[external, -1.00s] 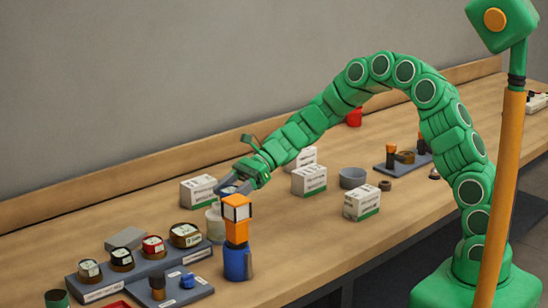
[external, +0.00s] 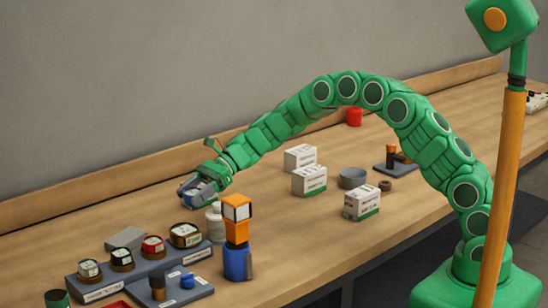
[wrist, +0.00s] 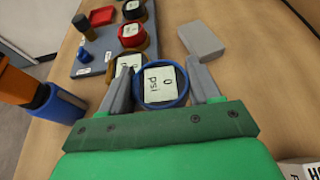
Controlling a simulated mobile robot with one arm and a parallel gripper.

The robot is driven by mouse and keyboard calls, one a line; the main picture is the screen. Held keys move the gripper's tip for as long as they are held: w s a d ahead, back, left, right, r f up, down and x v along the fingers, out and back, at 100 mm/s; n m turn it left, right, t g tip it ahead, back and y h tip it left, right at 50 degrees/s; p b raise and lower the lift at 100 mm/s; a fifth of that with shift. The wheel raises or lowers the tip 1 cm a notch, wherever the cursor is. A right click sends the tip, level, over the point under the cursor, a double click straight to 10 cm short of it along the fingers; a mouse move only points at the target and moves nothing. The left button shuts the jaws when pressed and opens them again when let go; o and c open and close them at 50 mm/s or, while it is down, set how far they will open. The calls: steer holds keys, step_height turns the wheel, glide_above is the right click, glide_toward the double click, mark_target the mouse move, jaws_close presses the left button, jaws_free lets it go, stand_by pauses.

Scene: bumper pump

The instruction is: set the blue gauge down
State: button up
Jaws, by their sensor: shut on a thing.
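The blue gauge (wrist: 162,84) has a round blue rim and a white face marked "0 psi". In the wrist view it sits between the two fingers of my gripper (wrist: 162,70), which is shut on it. In the external view my gripper (external: 190,195) hangs above the bench, behind and right of the grey gauge rack (external: 98,291). The gauge is mostly hidden there. The rack carries several gauges, among them a red-rimmed one (external: 153,246) and a brown-rimmed one (external: 185,235) at its right end. Whether the blue gauge touches anything below cannot be told.
A grey block (external: 125,238) lies behind the rack; it also shows in the wrist view (wrist: 201,42). An orange and blue upright object (external: 237,233) and a pale jar (external: 214,224) stand right of the rack. White boxes (external: 310,180) stand farther right.

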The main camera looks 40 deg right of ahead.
steer(key=shift+w+a+f, duration=0.65)
steer(key=shift+w+f, duration=0.5)
steer(key=shift+f, duration=0.05)
steer(key=shift+w+a+f, duration=0.6)
steer(key=shift+w+f, duration=0.55)
steer(key=shift+f, duration=0.1)
steer(key=shift+w+a+f, duration=0.65)
steer(key=shift+w+f, duration=0.5)
steer(key=shift+f, duration=1.6)
steer(key=shift+f, duration=0.15)
steer(key=o, duration=1.2)
steer(key=shift+c, duration=0.2)
steer(key=shift+d+r, duration=0.2)
steer(key=shift+r, duration=0.05)
steer(key=v, duration=1.1)
steer(key=shift+d, duration=0.3)
